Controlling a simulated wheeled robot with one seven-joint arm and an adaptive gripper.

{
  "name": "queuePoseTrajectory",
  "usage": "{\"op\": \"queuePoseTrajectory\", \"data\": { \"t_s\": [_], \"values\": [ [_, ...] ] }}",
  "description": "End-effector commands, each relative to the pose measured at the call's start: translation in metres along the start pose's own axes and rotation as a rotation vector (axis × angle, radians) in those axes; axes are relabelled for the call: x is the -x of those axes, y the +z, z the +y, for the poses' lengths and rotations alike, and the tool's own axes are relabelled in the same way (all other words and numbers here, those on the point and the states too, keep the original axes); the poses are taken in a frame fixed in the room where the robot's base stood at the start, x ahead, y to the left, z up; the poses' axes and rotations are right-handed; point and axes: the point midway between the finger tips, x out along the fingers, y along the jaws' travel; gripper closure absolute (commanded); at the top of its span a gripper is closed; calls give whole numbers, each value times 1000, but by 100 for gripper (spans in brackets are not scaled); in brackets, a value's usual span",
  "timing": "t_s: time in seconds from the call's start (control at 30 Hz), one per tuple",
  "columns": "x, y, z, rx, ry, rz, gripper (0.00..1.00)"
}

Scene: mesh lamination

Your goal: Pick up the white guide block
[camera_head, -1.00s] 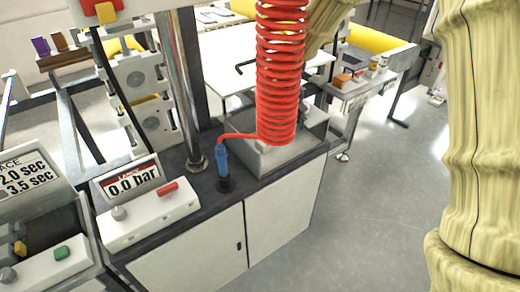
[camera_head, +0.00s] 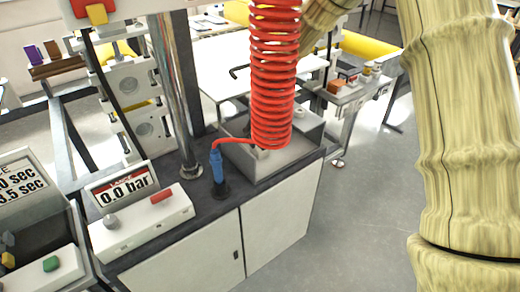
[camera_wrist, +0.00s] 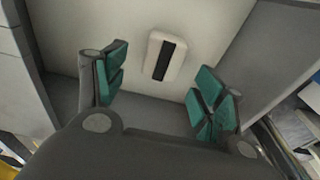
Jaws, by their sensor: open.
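In the wrist view, a small white block (camera_wrist: 153,55) with rounded edges and a dark slot along its middle lies on a pale flat surface. It looks like the white guide block, slightly tilted in the picture. My gripper (camera_wrist: 161,87) is open, with green pads on both fingers. The block shows between and beyond the fingertips, nearer the top of the picture, and no finger touches it. The gap in height between fingers and block is hard to tell. I cannot make out my gripper or the block in the head view.
Grey raised walls flank the pale surface (camera_wrist: 90,20) in the wrist view. In the head view, a red coiled hose (camera_head: 274,80) hangs above a grey box (camera_head: 275,165) on a cabinet. A control panel (camera_head: 140,220) reads 0.0 bar. Grey floor (camera_head: 340,235) is open at right.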

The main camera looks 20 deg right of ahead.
Motion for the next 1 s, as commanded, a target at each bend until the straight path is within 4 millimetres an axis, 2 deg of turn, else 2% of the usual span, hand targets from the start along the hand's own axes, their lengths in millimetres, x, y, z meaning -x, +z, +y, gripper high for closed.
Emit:
{"op": "queuePoseTrajectory", "data": {
  "t_s": [0.17,0.53,0.9,0.93,1.0],
  "values": [
    [-9,0,-1,0,0,0,30],
    [-49,3,-2,0,0,-1,30],
    [-56,3,-2,0,1,1,30],
    [-56,3,-2,0,1,1,32],
    [-56,3,-2,0,1,1,45]
  ]
}}
